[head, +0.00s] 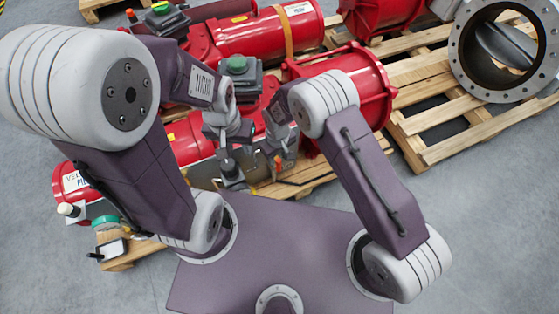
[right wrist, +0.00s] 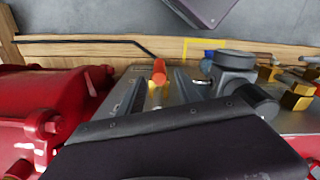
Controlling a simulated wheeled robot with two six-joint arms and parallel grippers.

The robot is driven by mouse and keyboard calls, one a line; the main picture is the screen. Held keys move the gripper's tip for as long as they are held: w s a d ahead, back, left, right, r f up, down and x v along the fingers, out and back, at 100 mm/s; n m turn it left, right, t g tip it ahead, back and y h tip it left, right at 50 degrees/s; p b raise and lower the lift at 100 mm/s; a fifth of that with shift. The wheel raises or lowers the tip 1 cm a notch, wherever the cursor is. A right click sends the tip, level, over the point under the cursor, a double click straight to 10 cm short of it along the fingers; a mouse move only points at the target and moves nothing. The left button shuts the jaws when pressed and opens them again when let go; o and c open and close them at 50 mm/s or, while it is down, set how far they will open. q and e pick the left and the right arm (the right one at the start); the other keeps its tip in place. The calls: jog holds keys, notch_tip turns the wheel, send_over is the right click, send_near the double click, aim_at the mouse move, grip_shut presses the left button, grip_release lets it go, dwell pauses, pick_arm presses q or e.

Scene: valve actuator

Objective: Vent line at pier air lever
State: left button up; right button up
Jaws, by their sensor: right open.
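In the right wrist view a small lever with an orange-red grip (right wrist: 158,72) stands on a grey metal plate (right wrist: 215,84), with brass-yellow at its base. My right gripper (right wrist: 157,84) is open, with the lever between its two dark fingers; contact cannot be told. In the head view my right gripper (head: 277,161) points down at the plate beside the red actuator, and the lever is small and partly hidden there. My left gripper (head: 229,146) is to its left, over the black fittings; its jaws are too small to read.
A black round-topped fitting (right wrist: 234,68) and brass fittings (right wrist: 298,94) stand right of the lever in the wrist view. Red actuator cylinders (head: 255,38) lie on wooden pallets (head: 440,140). A large flanged valve (head: 470,55) stands at the far right. Grey floor is clear at right.

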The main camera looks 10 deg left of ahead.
aim_at(278, 166)
notch_tip(278, 166, down, 7)
jog(key=shift+b, duration=0.85)
grip_shut()
dwell(0.8)
